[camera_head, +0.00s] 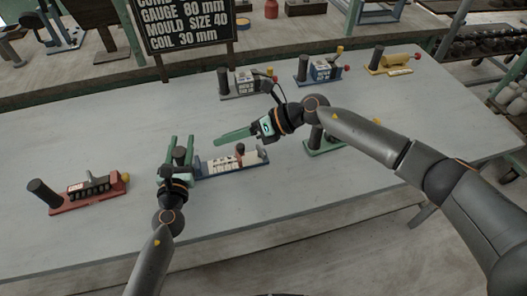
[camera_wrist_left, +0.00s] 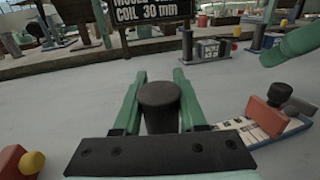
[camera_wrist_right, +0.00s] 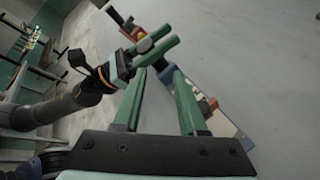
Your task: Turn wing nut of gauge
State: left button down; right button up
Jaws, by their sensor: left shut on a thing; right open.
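The gauge (camera_head: 228,164) in front of me has a blue base, a white marked scale and a reddish-brown upright piece (camera_head: 240,149). I cannot tell whether this piece is the wing nut. My left gripper (camera_head: 182,140) is shut on a dark upright cylinder (camera_wrist_left: 160,105) at the gauge's left end. My right gripper (camera_head: 217,140) is open and empty above the gauge, its green fingers pointing left. In the right wrist view part of the gauge (camera_wrist_right: 222,124) shows beyond the right finger, partly hidden.
A red gauge (camera_head: 90,192) stands at the left. A green-based one (camera_head: 322,150) is partly behind my right arm. Other gauges, one blue (camera_head: 320,72) and one yellow (camera_head: 392,64), stand along the back near a dark sign (camera_head: 188,22).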

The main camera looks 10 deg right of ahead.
notch_tip(320, 180, up, 2)
jog(key=s+d+m+t+y, duration=0.15)
jog(key=m+t, duration=0.55)
jog(key=m, duration=0.8)
jog(key=m+t+h, duration=0.4)
jog(key=m+h, duration=0.5)
jog(key=m, duration=1.6)
send_near(262, 151)
jog(key=v, duration=0.3)
jog(key=shift+w+r, duration=0.1)
jog(key=shift+r, duration=0.2)
jog(key=shift+w+f+g, duration=0.1)
jog(key=shift+g, duration=0.2)
jog(key=x, duration=1.1)
jog(key=shift+w+a, duration=0.1)
jog(key=shift+w, duration=0.15)
jog(key=shift+c, duration=0.3)
grip_shut()
